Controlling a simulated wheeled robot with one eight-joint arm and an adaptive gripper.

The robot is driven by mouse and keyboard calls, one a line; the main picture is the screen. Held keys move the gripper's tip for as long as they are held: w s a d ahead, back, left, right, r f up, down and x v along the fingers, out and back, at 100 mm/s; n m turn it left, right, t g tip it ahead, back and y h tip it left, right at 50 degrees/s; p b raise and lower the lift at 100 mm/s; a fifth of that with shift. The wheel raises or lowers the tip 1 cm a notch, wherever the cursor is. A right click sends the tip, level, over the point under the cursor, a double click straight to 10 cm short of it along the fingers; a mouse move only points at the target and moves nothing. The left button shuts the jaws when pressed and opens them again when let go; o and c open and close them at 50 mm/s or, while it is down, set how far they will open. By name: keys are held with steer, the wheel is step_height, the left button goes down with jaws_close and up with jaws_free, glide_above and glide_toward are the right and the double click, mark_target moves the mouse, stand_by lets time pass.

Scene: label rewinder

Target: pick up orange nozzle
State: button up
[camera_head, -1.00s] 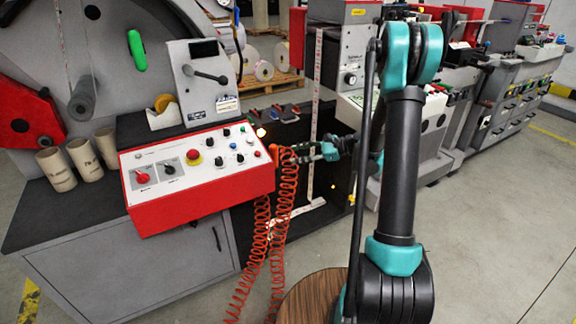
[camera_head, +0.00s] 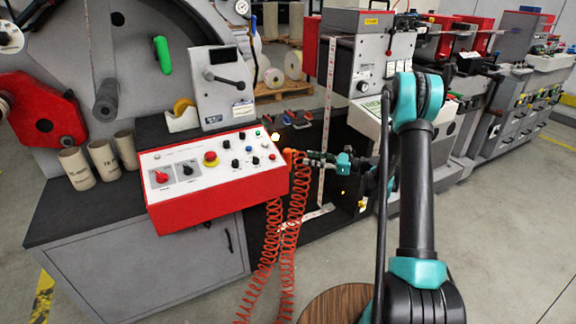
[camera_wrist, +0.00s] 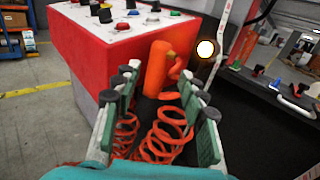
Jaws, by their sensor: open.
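The orange nozzle (camera_wrist: 158,68) hangs upright at the right end of the red control box, with orange coiled hoses below it in the wrist view. It also shows small in the head view (camera_head: 290,156), at the box's right edge. My gripper (camera_wrist: 164,88) is open, its two fingers pointing toward the nozzle, one on each side in the picture. In the head view my gripper (camera_head: 308,158) is right beside the nozzle, at its right. I cannot tell whether a finger touches it. The nozzle's lower end is partly hidden by the coils.
The red control box (camera_head: 215,206) with knobs stands just left of the nozzle. Orange coiled hoses (camera_head: 272,250) hang to the floor. Cardboard tubes (camera_head: 102,159) stand on the dark bench. Machine panels lie behind, and the floor at the right is clear.

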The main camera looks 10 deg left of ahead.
steer(key=a, duration=0.3)
steer(key=w+a, duration=0.1)
steer(key=a, duration=0.4)
steer(key=shift+w+a+r, duration=0.1)
steer(key=shift+w+a, duration=0.25)
steer(key=shift+w, duration=0.05)
jaws_close()
